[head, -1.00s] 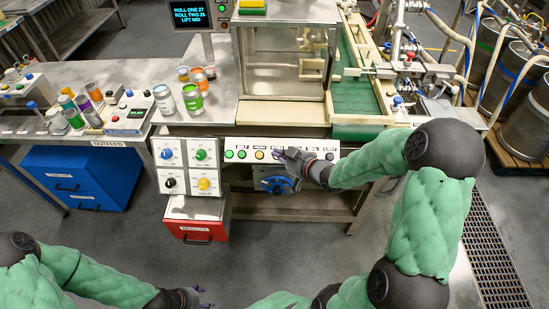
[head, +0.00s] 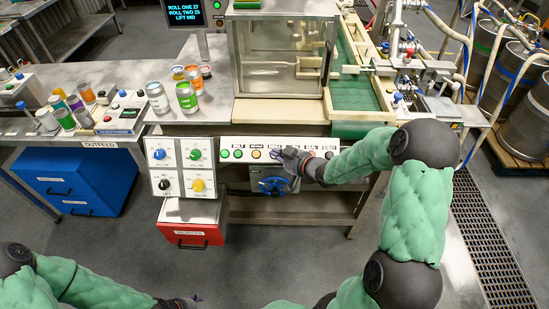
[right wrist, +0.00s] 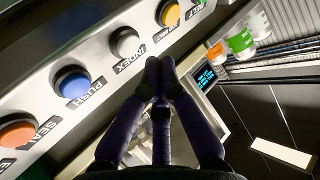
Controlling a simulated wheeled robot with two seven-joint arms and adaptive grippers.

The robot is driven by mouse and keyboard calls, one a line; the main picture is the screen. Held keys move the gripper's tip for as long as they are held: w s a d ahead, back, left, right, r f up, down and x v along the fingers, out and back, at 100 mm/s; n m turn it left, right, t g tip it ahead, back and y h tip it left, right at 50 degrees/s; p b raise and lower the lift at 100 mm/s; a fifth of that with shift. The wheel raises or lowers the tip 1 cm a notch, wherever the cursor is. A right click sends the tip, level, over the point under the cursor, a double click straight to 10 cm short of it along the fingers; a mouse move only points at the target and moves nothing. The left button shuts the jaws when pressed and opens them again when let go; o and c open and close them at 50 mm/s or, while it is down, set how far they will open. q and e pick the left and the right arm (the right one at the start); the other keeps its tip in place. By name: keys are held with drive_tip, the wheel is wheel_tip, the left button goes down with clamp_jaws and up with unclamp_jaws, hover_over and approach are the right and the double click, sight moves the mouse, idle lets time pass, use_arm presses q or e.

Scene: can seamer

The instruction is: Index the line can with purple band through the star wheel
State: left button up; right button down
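A can with a purplish band (head: 76,104) appears in the group of cans on the left outfeed table; its band is small and hard to make out. The seamer's button panel (head: 230,142) is at the front of the machine. My right gripper (head: 281,156) is at the panel, its fingers together and empty. In the right wrist view the fingertips (right wrist: 160,66) are just beside the grey INDEX button (right wrist: 125,42); contact cannot be told. The blue PUSH button (right wrist: 72,84) is to its left. My left gripper (head: 190,301) is at the bottom edge, mostly cut off.
A clear-walled seamer chamber (head: 277,60) stands behind the panel, with a green belt (head: 352,92) at its right. A knob box (head: 181,167) is left of the panel. Open paint-coloured cans (head: 187,97) stand on the bench. A red bin (head: 190,232) is below.

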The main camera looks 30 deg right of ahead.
drive_tip(key=shift+w+d+f, duration=0.2)
drive_tip(key=shift+w+f, duration=0.1)
drive_tip(key=shift+f, duration=0.15)
drive_tip(key=shift+w+f, duration=0.1)
idle(1.2)
drive_tip(key=shift+w+d+f+b, duration=0.15)
drive_tip(key=shift+f+b, duration=0.05)
drive_tip(key=shift+b, duration=0.1)
